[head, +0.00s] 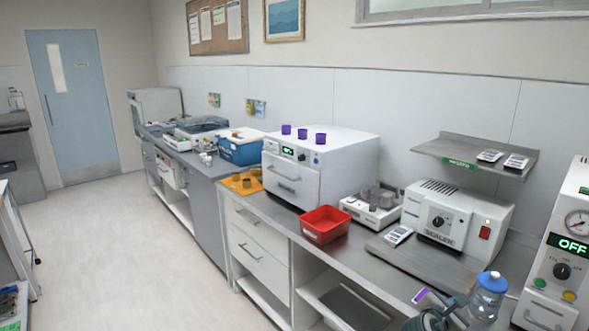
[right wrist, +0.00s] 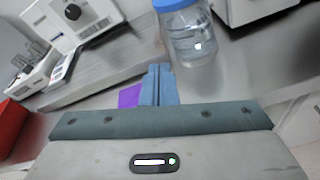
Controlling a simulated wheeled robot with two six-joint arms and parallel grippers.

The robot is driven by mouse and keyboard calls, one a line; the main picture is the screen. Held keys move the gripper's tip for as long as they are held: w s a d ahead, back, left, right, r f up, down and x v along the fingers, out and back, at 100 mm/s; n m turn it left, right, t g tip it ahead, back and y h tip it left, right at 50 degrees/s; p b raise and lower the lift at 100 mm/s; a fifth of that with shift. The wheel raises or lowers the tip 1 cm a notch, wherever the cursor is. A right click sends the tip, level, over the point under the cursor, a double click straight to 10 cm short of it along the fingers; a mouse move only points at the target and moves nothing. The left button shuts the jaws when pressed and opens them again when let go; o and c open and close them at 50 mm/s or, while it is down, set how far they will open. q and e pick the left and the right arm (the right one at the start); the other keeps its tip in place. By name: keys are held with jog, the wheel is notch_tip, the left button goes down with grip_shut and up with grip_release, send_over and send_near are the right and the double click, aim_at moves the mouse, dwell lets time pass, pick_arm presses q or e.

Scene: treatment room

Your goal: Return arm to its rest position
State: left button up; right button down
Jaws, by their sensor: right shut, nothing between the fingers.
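My right gripper (head: 458,303) is at the bottom right of the head view, low over the steel counter, just left of a clear bottle with a blue cap (head: 487,292). In the right wrist view its two blue-grey fingers (right wrist: 160,84) are together with nothing between them. The bottle (right wrist: 187,38) stands upright just beyond the fingertips there; I cannot tell whether they touch. A small purple item (head: 422,296) lies left of the gripper, and it shows partly behind the fingers in the right wrist view (right wrist: 129,96). My left gripper is not in view.
A sealer (head: 455,218) stands behind on the counter (head: 345,250), with a red bin (head: 325,224) to its left. A white device with a gauge and an "OFF" display (head: 560,250) stands at the far right. A shelf (head: 475,150) hangs above the sealer.

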jog(key=s+a+f+m+g+y, duration=0.1)
jog(key=s+a+f+m+y, duration=0.1)
jog(key=s+f+m, duration=0.6)
jog(key=s+a+f+m+g+y, duration=0.2)
jog(key=s+a+f+m+y, duration=0.1)
jog(key=s, duration=0.8)
jog(key=s+a+m+g+y, duration=0.25)
jog(key=s+a+m, duration=0.2)
jog(key=s, duration=0.65)
jog(key=s+a+m+g+y, duration=0.1)
jog(key=s+a+m+y, duration=0.4)
jog(key=s, duration=0.6)
jog(key=d+f+m+h, duration=0.1)
jog(key=d+f, duration=0.1)
jog(key=f, duration=1.3)
jog(key=d+f+h, duration=0.1)
jog(key=d+f, duration=0.1)
jog(key=f, duration=1.3)
jog(key=s+f+g, duration=0.2)
jog(key=s+f, duration=1.6)
jog(key=f, duration=0.2)
jog(key=shift+s+d, duration=0.2)
jog(key=shift+d, duration=0.25)
